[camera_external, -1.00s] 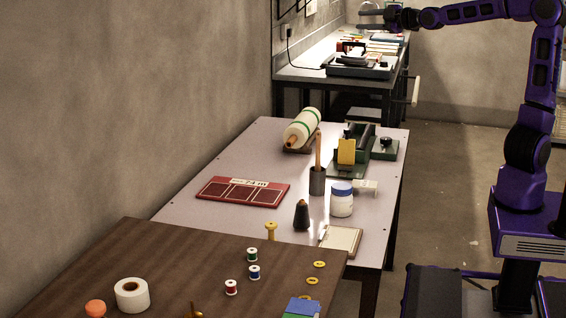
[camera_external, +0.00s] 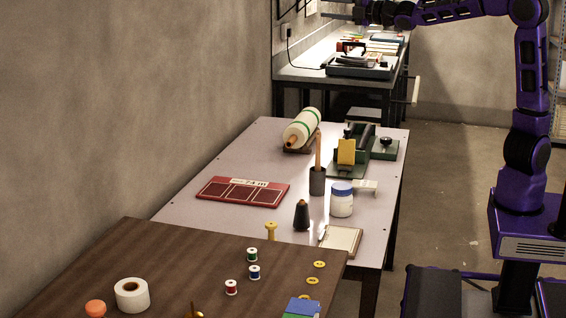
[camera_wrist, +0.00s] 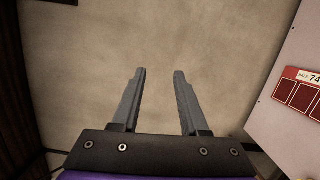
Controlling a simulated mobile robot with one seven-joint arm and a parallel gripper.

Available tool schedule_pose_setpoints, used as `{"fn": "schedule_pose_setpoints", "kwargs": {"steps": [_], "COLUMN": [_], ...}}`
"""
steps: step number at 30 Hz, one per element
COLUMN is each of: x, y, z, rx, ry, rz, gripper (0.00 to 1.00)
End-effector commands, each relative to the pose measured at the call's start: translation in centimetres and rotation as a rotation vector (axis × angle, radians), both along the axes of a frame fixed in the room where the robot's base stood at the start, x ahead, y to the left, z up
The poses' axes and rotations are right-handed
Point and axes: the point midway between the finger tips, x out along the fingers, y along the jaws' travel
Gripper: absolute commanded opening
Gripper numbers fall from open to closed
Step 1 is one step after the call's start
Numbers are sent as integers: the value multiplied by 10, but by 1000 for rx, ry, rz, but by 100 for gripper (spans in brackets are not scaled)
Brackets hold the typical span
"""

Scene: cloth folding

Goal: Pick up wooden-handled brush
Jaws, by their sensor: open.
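A slim wooden handle (camera_external: 318,150) stands upright in the external view, rising from a dark cylinder (camera_external: 317,182) on the pale table. It looks like the wooden-handled brush; its lower end is hidden, and I cannot make out bristles. My gripper (camera_wrist: 160,72) is open and empty in the wrist view, with both fingers apart in front of bare wall. In the external view it is near the top edge, above and well apart from the handle. The brush does not show in the wrist view.
Around the handle on the pale table (camera_external: 215,175) stand a white roll (camera_external: 301,132), a green device with a yellow part (camera_external: 347,152), a blue-lidded jar (camera_external: 342,200) and a dark cone (camera_external: 302,214). A red board (camera_external: 243,191) lies left. A brown table (camera_external: 180,262) adjoins in front.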

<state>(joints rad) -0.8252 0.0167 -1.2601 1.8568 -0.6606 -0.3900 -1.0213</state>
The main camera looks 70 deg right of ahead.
Motion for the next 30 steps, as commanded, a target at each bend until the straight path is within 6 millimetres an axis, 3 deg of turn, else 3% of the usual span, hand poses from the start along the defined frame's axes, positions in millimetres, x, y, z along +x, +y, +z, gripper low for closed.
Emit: {"fn": "schedule_pose_setpoints", "kwargs": {"steps": [8,16,24,30], "x": [0,-8,-34,-61], "y": [-15,-36,-57,-65], "z": [-63,-148,-234,-288], "rx": [146,372,667,924], "ry": [78,171,242,264], "rz": [-19,-48,-97,-139], "gripper": [44,44,44,44]}}
